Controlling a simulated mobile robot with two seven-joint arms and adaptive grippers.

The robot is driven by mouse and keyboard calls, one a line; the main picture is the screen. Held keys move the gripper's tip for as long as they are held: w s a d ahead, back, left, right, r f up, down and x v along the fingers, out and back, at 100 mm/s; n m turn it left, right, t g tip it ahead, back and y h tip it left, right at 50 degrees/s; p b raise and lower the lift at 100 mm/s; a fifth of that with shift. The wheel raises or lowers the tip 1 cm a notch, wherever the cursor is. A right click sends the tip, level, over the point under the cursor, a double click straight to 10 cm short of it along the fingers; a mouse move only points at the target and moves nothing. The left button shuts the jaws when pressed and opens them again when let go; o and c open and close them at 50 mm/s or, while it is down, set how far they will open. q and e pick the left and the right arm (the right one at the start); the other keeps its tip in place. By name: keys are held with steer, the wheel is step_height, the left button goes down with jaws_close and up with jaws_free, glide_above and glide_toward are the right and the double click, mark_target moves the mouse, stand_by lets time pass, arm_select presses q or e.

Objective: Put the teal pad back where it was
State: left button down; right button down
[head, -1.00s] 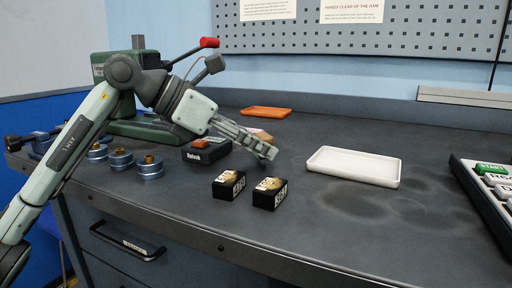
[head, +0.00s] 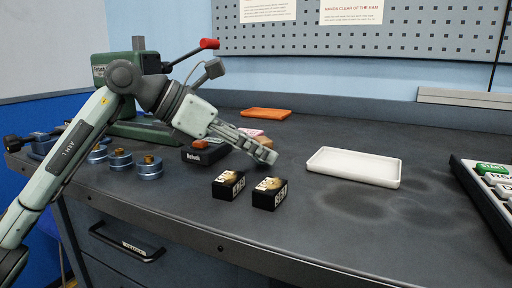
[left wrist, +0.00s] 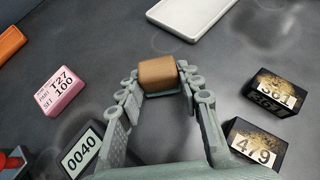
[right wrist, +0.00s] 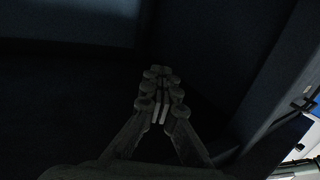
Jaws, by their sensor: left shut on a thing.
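In the head view the brown block (head: 265,143) shows partly behind the fingers. I cannot tell whether it touches the bench. My right gripper (right wrist: 160,95) shows in a dark view with its fingers together, and nothing is visible between them.
Two black boxes (head: 228,184) (head: 269,193) stand in front of my left gripper. A white tray (head: 354,167) lies to the right. A pink block (left wrist: 62,90), orange tray (head: 266,114), black device (head: 206,153) and blue-based cylinders (head: 150,167) surround it.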

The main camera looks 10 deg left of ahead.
arm_select(q)
steer(key=shift+f, duration=0.35)
arm_select(e)
steer(key=shift+s+a+r+t+y, duration=0.1)
steer(key=shift+a+r+t+y, duration=0.2)
steer(key=shift+r, duration=0.45)
steer(key=shift+a+r+t+y, duration=0.1)
steer(key=shift+a+r+t, duration=0.3)
steer(key=shift+r, duration=0.3)
arm_select(q)
steer(key=c, duration=1)
jaws_free()
steer(key=shift+c, duration=0.2)
steer(key=shift+r+p, duration=0.45)
steer(key=shift+r, duration=0.35)
steer(key=v, duration=1.1)
steer(key=shift+s+a+r, duration=0.1)
steer(key=shift+s+a, duration=0.1)
steer(key=shift+a, duration=0.2)
arm_select(e)
step_height(320, 180, down, 6)
steer(key=d+g+h, duration=0.1)
steer(key=d+g, duration=0.1)
steer(key=shift+d+r+g+h, duration=0.25)
steer(key=shift+d+g+h, duration=0.1)
steer(key=shift+g+h, duration=0.05)
